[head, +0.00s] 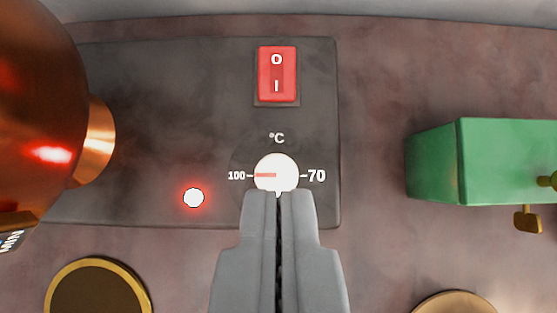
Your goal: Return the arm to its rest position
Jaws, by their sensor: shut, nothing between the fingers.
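My gripper (278,197) is at the bottom middle of the head view. Its two grey fingers are together with nothing between them. The fingertips overlap the lower edge of a white temperature knob (276,171) in the picture; I cannot tell whether they touch it. The knob's red line points left to the 100 mark, with 70 on its right.
A dark base plate (150,120) carries a red switch (277,74) and a glowing red-ringed light (193,198). A copper vessel (40,90) stands at left, a green box (490,160) at right. Round brass-coloured items (55,287) (455,303) lie along the bottom.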

